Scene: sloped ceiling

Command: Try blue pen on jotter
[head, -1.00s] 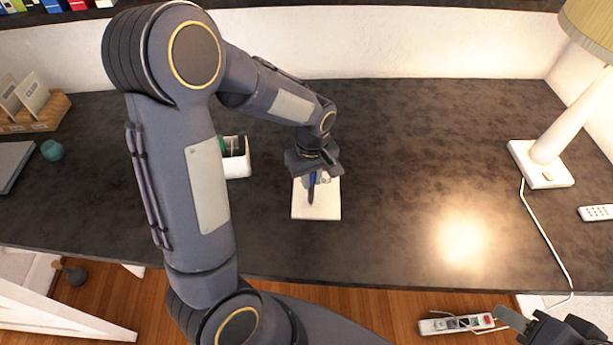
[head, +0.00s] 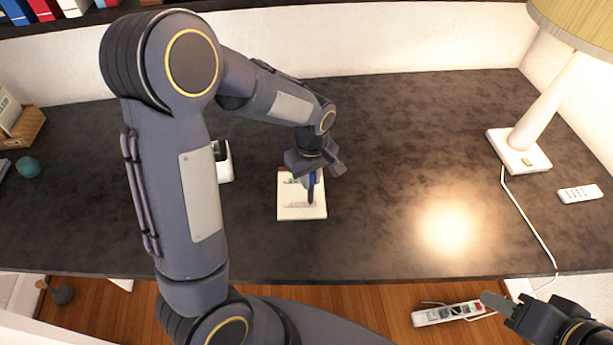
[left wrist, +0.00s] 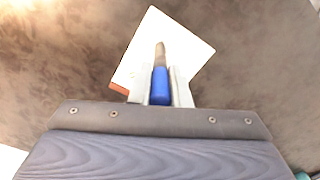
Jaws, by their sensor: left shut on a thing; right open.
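The white jotter (head: 287,211) lies flat on the dark desk with a reddish band along its far edge. Faint grey marks show on its page in the head view. My left gripper (head: 311,178) is shut on the blue pen (head: 311,190), which points down over the jotter's right part. In the left wrist view the blue pen (left wrist: 160,86) sits between the fingers, its brownish end over the white jotter (left wrist: 190,45). I cannot tell whether the tip touches the page. My right gripper (head: 497,305) is open and empty at the lower right, off the desk's front edge.
A white holder (head: 226,169) is partly hidden behind my left arm. A lamp (head: 519,150) and a white remote (head: 580,194) stand at the right. A power strip (head: 447,313) lies below the front edge. The desk right of the jotter is clear.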

